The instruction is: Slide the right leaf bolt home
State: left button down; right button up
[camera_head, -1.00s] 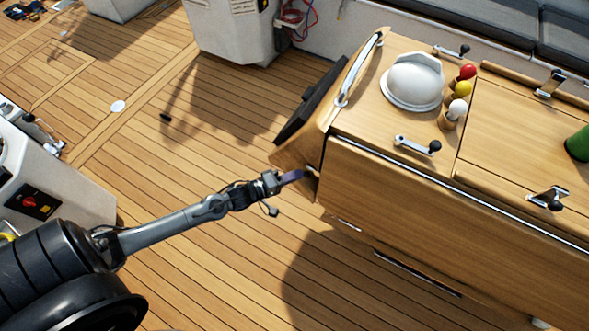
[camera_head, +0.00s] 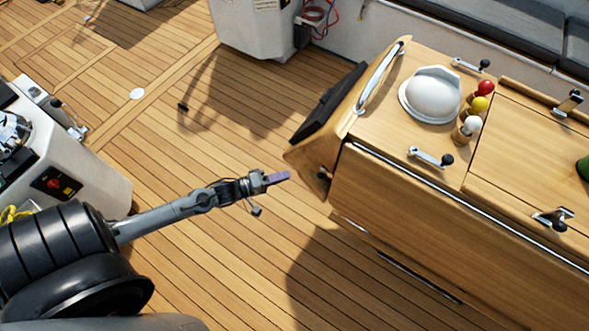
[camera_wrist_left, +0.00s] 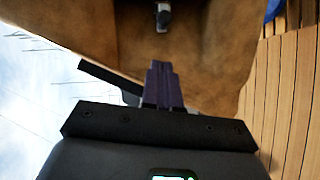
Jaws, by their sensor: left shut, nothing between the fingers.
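The wooden cockpit table (camera_head: 440,205) stands at the right, its leaf hanging down on the near side. A small dark metal fitting (camera_head: 323,175) sits low on the table's end face; it also shows in the left wrist view (camera_wrist_left: 162,16), at the top. I cannot tell whether it is the right leaf bolt. My left gripper (camera_head: 284,176), with purple fingers, is shut and empty, to the left of that fitting and apart from it. In the left wrist view its fingers (camera_wrist_left: 161,80) point toward the wooden end face. My right gripper is out of view.
A black panel (camera_head: 326,103) and a grab rail (camera_head: 379,79) are at the table's end. The deck (camera_head: 200,145) around the gripper is clear.

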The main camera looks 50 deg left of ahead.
pick_arm(q)
jog(key=v, duration=0.4)
jog(key=shift+s+p, duration=0.2)
jog(key=shift+p, duration=0.15)
jog(key=shift+a, duration=0.1)
